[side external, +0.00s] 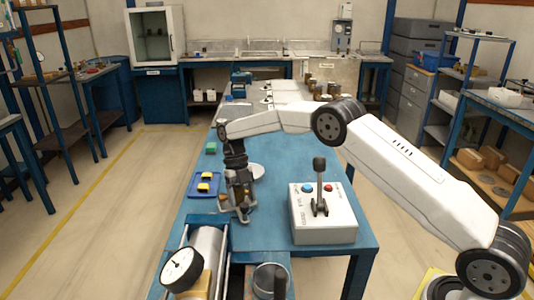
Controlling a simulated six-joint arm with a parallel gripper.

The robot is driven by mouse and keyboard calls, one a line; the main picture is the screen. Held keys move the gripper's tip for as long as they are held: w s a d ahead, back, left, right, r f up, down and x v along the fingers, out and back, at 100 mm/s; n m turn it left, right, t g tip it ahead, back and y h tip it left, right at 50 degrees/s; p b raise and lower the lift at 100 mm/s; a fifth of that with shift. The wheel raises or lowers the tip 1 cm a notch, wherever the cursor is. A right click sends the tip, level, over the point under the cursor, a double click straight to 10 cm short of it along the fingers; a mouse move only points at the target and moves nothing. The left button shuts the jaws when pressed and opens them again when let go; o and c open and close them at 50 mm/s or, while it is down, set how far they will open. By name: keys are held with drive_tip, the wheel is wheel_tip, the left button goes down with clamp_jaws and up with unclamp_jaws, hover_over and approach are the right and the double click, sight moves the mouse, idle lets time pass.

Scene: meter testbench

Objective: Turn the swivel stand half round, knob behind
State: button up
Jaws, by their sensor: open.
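My gripper (236,211) points down over the blue bench (275,185), left of the white control box. It is open, its fingertips low near the bench top. Small dark and orange-brown parts show around the fingertips; I cannot tell whether they belong to the gripper or to a thing between the fingers. A pale round disc (258,171) lies just behind the gripper and is partly hidden by it. It may be the swivel stand, but I cannot be sure. No knob can be made out on it.
The white control box (325,232) with an upright black lever stands close on the right. A dial gauge (182,269) on a cylinder is in front. Several jars (322,90) stand far back.

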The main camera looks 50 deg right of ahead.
drive_tip(key=v, duration=0.6)
drive_tip(key=shift+c, duration=0.2)
drive_tip(key=c, duration=0.7)
drive_tip(key=shift+a, duration=0.15)
clamp_jaws()
drive_tip(key=a+r+m+t+h, duration=0.2)
drive_tip(key=a+m+h, duration=0.3)
drive_tip(key=a+m, duration=0.6)
drive_tip(key=m+t, duration=0.1)
drive_tip(key=m, duration=0.6)
drive_tip(key=shift+s+a+r+h, duration=0.15)
drive_tip(key=shift+a+r+h, duration=0.15)
drive_tip(key=shift+r, duration=0.1)
